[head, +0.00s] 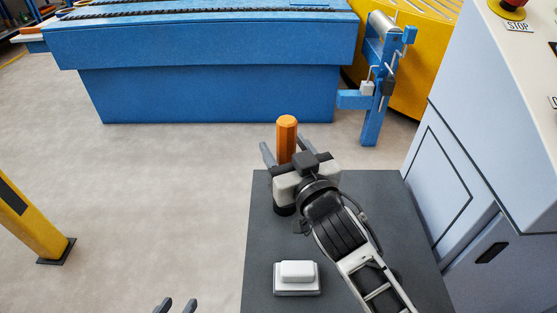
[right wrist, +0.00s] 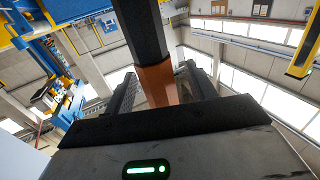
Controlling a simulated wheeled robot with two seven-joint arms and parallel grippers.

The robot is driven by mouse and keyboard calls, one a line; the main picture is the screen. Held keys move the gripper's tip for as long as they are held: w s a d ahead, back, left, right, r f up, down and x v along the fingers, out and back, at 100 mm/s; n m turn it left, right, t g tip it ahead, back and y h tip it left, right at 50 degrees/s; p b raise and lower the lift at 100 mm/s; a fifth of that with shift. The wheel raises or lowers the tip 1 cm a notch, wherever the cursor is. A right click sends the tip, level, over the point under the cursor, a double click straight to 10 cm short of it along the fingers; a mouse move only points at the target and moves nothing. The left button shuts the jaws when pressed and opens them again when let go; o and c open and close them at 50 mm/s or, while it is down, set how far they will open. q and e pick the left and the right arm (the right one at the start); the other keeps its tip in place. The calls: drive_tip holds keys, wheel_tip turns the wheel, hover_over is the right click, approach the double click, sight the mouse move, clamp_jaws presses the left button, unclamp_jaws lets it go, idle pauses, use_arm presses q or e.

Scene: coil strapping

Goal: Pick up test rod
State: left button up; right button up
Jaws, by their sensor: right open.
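The test rod, an orange six-sided bar (head: 287,136), stands upright at the far end of the dark grey table. My right gripper (head: 286,148) is open, with one finger on each side of the rod. In the right wrist view the rod shows a black section and an orange section (right wrist: 157,84) between the two fingers (right wrist: 150,92). Whether the fingers touch it is unclear. The rod's lower part is largely hidden behind my gripper in the head view. My left gripper (head: 176,305) shows only its fingertips at the bottom edge, apart and empty.
A white block on a base (head: 297,277) sits on the dark grey table (head: 262,245), nearer me. A pale cabinet with a stop button (head: 513,10) stands at the right. A blue machine (head: 205,85) lies beyond. A yellow post (head: 30,225) stands left, with clear floor between.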

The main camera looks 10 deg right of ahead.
drive_tip(key=shift+s+r, duration=0.1)
drive_tip(key=shift+s, duration=0.05)
drive_tip(key=shift+c, duration=0.7)
drive_tip(key=c, duration=1)
